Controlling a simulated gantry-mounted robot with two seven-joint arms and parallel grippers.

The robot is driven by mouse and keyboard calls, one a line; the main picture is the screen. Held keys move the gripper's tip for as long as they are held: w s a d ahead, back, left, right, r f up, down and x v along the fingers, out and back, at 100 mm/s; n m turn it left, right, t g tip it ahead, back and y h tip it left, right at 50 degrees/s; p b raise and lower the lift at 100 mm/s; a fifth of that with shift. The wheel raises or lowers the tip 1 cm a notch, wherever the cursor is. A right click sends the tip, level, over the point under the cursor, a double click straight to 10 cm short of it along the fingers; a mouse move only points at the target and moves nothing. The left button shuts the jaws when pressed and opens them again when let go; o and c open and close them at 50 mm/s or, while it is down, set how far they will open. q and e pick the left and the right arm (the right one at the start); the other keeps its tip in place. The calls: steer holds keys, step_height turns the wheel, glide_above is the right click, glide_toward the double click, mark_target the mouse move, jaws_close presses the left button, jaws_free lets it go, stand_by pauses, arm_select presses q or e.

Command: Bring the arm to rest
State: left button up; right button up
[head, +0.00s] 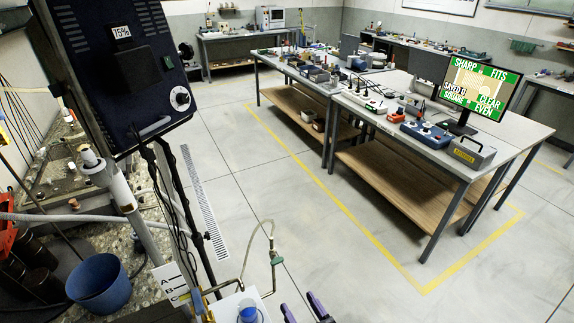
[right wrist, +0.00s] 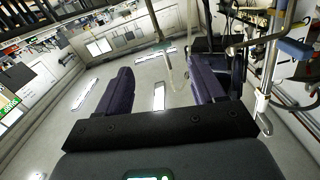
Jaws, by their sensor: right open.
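My right gripper (head: 305,309) shows at the bottom edge of the head view, with only its two dark purple fingers in sight. In the right wrist view my right gripper (right wrist: 162,82) has its fingers wide apart, with nothing between them but the floor beyond. It is just right of a white stand with a blue-topped piece (head: 248,310) and a bent thin tube (head: 262,250), and touches neither as far as I can see. My left gripper is not in view.
A blue bucket (head: 98,284) stands at lower left. Workbenches with instruments and a monitor (head: 466,88) stand at the right. The grey floor (head: 330,265) between is clear.

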steer(key=s+d+f+m+g+h, duration=0.1)
steer(key=s+d+f+g+h, duration=0.25)
steer(key=s+d+g, duration=0.55)
steer(key=s+d+f+m+g+h, duration=0.1)
steer(key=s+d+f+g+h, duration=0.2)
steer(key=s+d, duration=0.75)
steer(key=s+a+r+p, duration=0.1)
steer(key=r+p, duration=1.1)
steer(key=s+a+r+p, duration=0.1)
steer(key=s+r+p, duration=0.1)
steer(key=r+p, duration=1)
steer(key=shift+s+a+r+g+h, duration=0.25)
steer(key=shift+s+a+g+h, duration=0.05)
steer(key=shift+h, duration=0.15)
